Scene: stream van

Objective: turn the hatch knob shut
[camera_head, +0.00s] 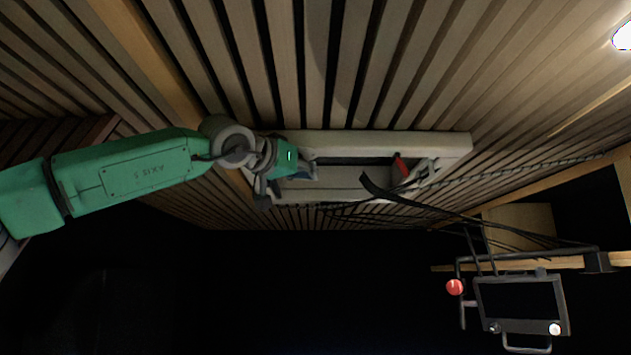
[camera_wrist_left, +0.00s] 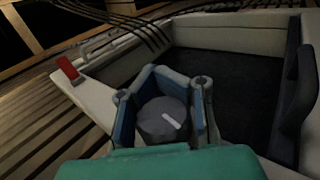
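The hatch (camera_head: 445,147) is a pale frame set in the slatted ceiling in the head view. Its pale rim also shows in the left wrist view (camera_wrist_left: 215,36), around a dark panel. The hatch knob (camera_wrist_left: 155,127) is a round grey knob with a white mark slanting down to the right. My left gripper (camera_head: 290,180) is at the left end of the hatch, where it hides the knob in the head view. In the left wrist view its blue-padded fingers (camera_wrist_left: 163,100) stand around the knob. Whether they press on it cannot be told. My right gripper is not in view.
A red piece (camera_head: 400,167) sits at the hatch's right end, beside a metal bracket. Black cables (camera_head: 440,208) hang from there toward the right. A dark monitor (camera_head: 520,304) on a tube frame with a red knob (camera_head: 454,287) hangs at lower right. The lower middle is dark.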

